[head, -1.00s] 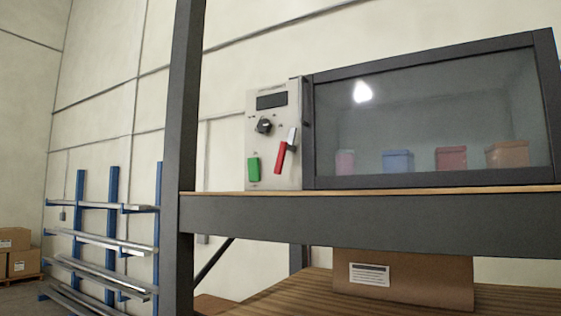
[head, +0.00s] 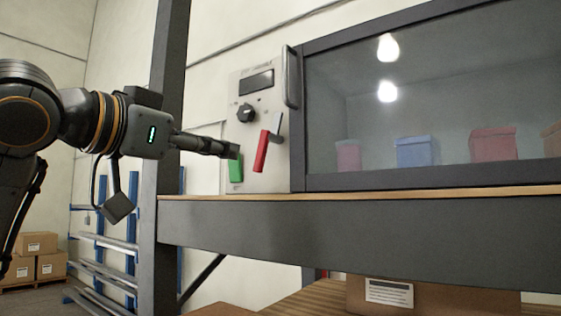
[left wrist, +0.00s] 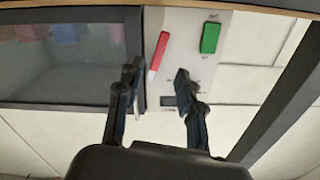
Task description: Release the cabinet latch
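The cabinet (head: 430,182) stands on a shelf with its glass door shut; a pale control panel (head: 240,180) is at its left. The panel carries a tilted red lever (head: 262,152) with a grey upper end, a green switch (head: 236,172), a black knob (head: 246,113) and a dark display. A dark upright handle (head: 291,78) is on the door's left edge. My left gripper (head: 236,152) is in front of the panel, overlapping the green switch's top. In the left wrist view it (left wrist: 156,76) is open and empty; the red lever (left wrist: 159,50) shows between and beyond its fingertips.
A dark shelf post (head: 172,90) stands just behind my left forearm. The shelf edge (head: 350,220) runs below the panel. Several coloured boxes (head: 416,152) sit behind the glass. A blue rack (head: 131,245) and cardboard boxes (head: 36,243) are far left.

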